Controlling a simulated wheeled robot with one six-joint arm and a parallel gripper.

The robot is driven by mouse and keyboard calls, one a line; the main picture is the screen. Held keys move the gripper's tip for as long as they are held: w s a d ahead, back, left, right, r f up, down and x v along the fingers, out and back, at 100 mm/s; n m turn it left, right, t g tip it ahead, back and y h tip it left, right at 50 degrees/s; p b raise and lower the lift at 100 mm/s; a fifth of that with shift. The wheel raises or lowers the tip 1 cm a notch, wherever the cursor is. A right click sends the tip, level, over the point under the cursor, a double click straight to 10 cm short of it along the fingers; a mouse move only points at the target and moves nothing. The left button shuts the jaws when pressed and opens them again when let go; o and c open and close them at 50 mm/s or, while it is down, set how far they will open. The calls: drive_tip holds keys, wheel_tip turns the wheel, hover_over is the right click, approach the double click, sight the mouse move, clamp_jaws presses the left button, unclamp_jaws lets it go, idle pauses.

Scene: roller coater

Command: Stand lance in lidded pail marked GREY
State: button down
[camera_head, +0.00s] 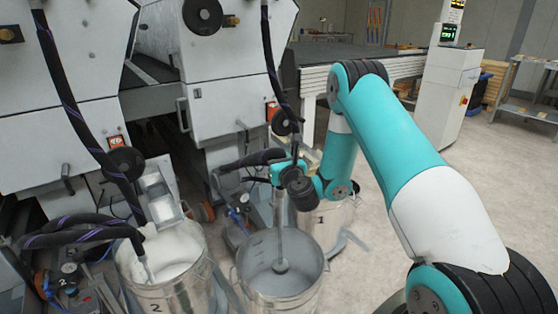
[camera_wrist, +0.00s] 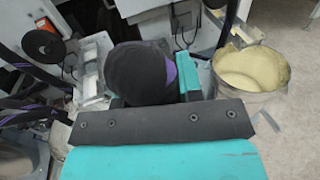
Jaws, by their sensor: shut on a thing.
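My gripper (camera_head: 289,172) is shut on a lance (camera_head: 278,222), which hangs upright with a thin grey shaft and a round foot. A dark hose runs up from its top. In the wrist view the lance's black, thick upper end (camera_wrist: 140,73) fills the space in front of my gripper and hides the jaws. The foot shows within the mouth of an open metal pail (camera_head: 315,285) with a grey inside. I cannot tell how deep it reaches. No lid and no GREY mark are readable in either view.
A pail marked 2 (camera_head: 193,290) holds white material, with another hose dipping in at left. A pail marked 1 (camera_head: 325,222) stands behind my gripper; a pail of cream material (camera_wrist: 252,98) shows in the wrist view. White machine housings (camera_head: 230,110) stand behind.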

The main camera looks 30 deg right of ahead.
sight(281, 247)
wheel_tip(281, 247, down, 32)
drive_tip(key=b, duration=3)
drive_tip(key=shift+r, duration=0.25)
drive_tip(key=shift+f+b, duration=0.2)
drive_tip(key=shift+b, duration=0.2)
drive_tip(key=shift+f+b, duration=0.85)
drive_tip(key=c, duration=0.7)
unclamp_jaws()
drive_tip(key=shift+f, duration=0.1)
